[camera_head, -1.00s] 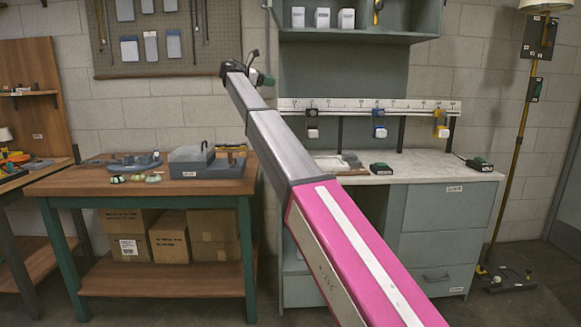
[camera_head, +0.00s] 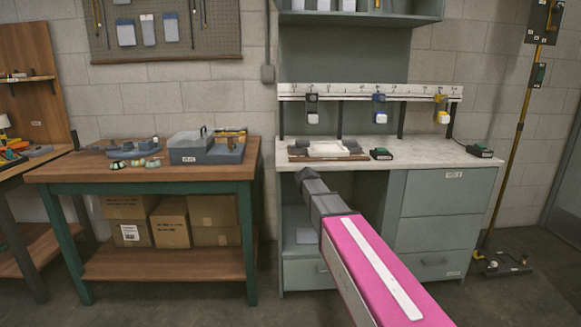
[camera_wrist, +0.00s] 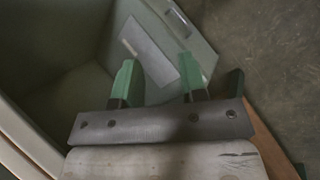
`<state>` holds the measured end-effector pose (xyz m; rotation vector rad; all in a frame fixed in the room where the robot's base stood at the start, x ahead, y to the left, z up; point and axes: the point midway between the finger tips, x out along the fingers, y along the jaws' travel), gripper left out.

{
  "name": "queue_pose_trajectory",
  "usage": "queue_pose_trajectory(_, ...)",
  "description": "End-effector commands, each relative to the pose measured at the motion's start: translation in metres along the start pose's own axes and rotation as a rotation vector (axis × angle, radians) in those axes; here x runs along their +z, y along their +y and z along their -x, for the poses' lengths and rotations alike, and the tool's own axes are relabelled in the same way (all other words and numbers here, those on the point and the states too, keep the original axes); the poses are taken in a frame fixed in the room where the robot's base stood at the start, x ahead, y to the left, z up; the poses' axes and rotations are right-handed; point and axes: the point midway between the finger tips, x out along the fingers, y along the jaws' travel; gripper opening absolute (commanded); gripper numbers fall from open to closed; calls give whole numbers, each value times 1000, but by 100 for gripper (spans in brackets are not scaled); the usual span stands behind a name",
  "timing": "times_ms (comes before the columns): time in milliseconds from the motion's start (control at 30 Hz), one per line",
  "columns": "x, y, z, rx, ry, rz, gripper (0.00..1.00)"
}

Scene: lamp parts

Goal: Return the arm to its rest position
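My arm (camera_head: 365,260), with a pink and white link, reaches forward and low in front of the workbench in the head view. Its far end drops by the bench front, and my gripper is not visible there. In the wrist view my gripper (camera_wrist: 158,75) has two green fingers set apart, with nothing seen between them. Beyond the fingers is a grey-green panel (camera_wrist: 205,50) with a pale label and a handle, beside a hollow space.
The grey-green workbench (camera_head: 437,213) has a pale top (camera_head: 430,163) holding a board with white parts (camera_head: 328,150) and small green-black devices. A wooden table (camera_head: 140,187) stands left, with a grey box (camera_head: 205,152). A tall pole (camera_head: 524,110) stands right. Some floor is clear.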

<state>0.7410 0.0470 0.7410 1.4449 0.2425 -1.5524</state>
Motion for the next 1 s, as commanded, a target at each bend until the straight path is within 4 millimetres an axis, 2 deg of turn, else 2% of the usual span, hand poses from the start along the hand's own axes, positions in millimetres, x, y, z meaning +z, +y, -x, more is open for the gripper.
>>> queue_pose_trajectory(33, 25, -30, -21, -48, 16, -62, 39)
queue_pose_trajectory(200, 73, -104, -72, -211, 66, -304, 39)
queue_pose_trajectory(400, 126, -186, -108, -403, 85, -601, 39)
queue_pose_trajectory(500, 145, -215, -116, -479, 81, -722, 39)
queue_pose_trajectory(600, 156, -234, -119, -531, 75, -806, 39)
queue_pose_trajectory(700, 161, -243, -121, -558, 72, -852, 39)
queue_pose_trajectory(1000, 160, -244, -122, -565, 71, -865, 39)
